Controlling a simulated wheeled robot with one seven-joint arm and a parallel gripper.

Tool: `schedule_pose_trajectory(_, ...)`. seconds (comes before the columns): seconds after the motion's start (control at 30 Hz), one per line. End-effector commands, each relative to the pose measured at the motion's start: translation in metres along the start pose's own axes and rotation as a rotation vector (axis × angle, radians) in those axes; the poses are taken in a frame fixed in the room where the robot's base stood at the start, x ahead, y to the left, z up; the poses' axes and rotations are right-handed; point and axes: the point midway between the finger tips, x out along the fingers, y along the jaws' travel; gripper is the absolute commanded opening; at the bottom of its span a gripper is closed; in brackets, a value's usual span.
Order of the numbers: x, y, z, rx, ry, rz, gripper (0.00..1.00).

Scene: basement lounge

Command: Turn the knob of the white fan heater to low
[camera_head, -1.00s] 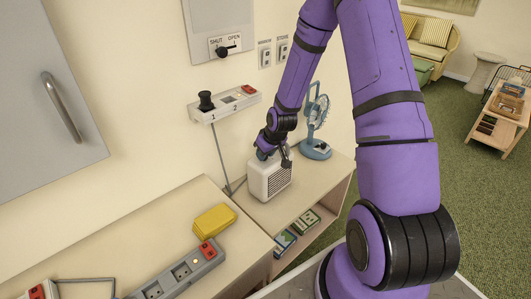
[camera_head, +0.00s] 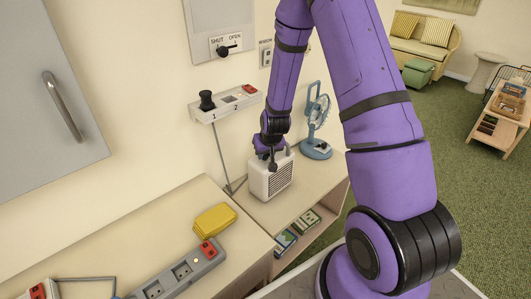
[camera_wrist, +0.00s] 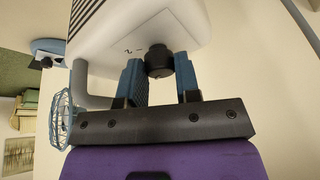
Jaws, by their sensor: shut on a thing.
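The white fan heater (camera_head: 270,178) stands on the low shelf unit against the wall, its grille facing right. In the wrist view the heater (camera_wrist: 105,30) fills the upper left, with a pale panel and small marks next to its black knob (camera_wrist: 158,60). My gripper (camera_wrist: 160,77) has its two blue fingers on either side of this knob and is shut on it. In the head view my gripper (camera_head: 269,155) is at the top of the heater, and the knob is hidden there. The exact knob setting is too small to read.
A blue desk fan (camera_head: 317,145) stands close to the right of the heater. A wall box with a black knob (camera_head: 225,104) is above left. A yellow block (camera_head: 214,219) and a power strip (camera_head: 180,272) lie on the nearer counter.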

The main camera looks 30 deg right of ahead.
Motion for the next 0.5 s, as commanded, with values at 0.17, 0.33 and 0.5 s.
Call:
schedule_pose_trajectory(0.17,0.0,0.0002,-0.0001,0.0,0.0,0.0,0.33)
schedule_pose_trajectory(0.33,0.0,0.0,0.0,-0.001,0.0,0.0,0.56)
schedule_pose_trajectory(0.5,0.0,0.0,0.0,-0.001,0.0,0.0,0.56)
